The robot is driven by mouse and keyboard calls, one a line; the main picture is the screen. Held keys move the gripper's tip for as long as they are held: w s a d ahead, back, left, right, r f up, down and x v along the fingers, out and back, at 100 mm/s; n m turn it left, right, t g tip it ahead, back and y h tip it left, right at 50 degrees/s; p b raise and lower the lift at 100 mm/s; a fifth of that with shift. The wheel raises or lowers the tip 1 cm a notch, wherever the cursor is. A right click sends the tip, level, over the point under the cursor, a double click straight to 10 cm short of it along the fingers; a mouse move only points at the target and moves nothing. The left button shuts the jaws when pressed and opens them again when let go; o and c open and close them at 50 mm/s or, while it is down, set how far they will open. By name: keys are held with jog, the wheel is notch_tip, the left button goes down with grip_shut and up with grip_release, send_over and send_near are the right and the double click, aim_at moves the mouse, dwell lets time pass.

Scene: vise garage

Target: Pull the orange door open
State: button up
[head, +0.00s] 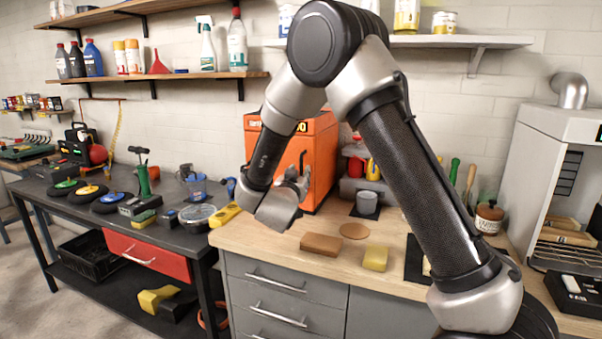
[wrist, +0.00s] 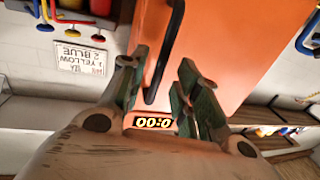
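An orange box-shaped unit stands on the wooden worktop against the wall, and its orange door (head: 318,165) faces the room. A black bar handle (head: 302,162) is on the door. In the wrist view, the door (wrist: 220,45) fills the middle, with the handle (wrist: 165,55) running down it and a lit display (wrist: 154,122) below. My gripper (head: 298,180) is in front of the door. In the wrist view its two fingers (wrist: 164,62) are spread apart, with the handle showing between them. I cannot tell whether they touch it. The door looks shut.
A brown block (head: 321,244), a yellow sponge (head: 375,258) and a round brown mat (head: 354,231) lie on the worktop in front. A dark workbench with tools is at left. A wall sign (wrist: 80,58) shows in the wrist view.

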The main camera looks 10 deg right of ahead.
aim_at(301, 172)
jog(key=shift+x, duration=1.55)
grip_shut()
